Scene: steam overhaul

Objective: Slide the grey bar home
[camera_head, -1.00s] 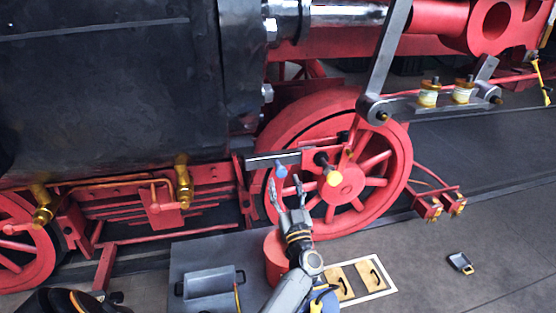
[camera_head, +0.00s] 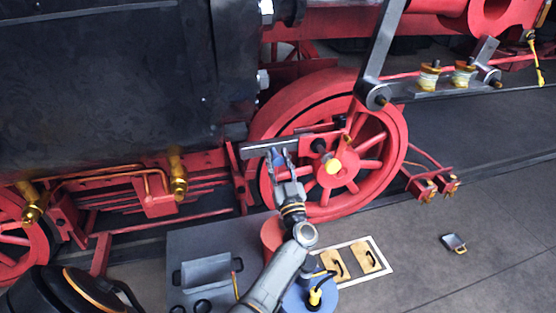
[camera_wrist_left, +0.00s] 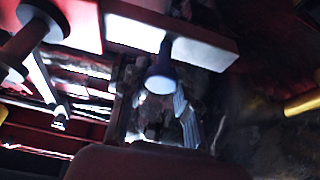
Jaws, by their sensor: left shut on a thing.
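The grey bar (camera_head: 258,151) lies roughly level in front of the upper left of the red spoked wheel (camera_head: 356,180). Its right part runs toward a red piece beside a black knob (camera_head: 318,146). My left gripper (camera_head: 280,156) is at the bar, shut on the blue knob that stands out from it. In the left wrist view the bar (camera_wrist_left: 205,52) crosses the top, and the knob (camera_wrist_left: 161,82) hangs between my left gripper's fingers (camera_wrist_left: 158,112). The fingers largely hide the knob in the head view. My right gripper is not in view.
A grey bench (camera_head: 190,244) with a grey tray (camera_head: 207,271) stands below, beside a red drum (camera_head: 273,232). A framed board with handles (camera_head: 382,263) and a small dark tray (camera_head: 454,243) are on the open floor right.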

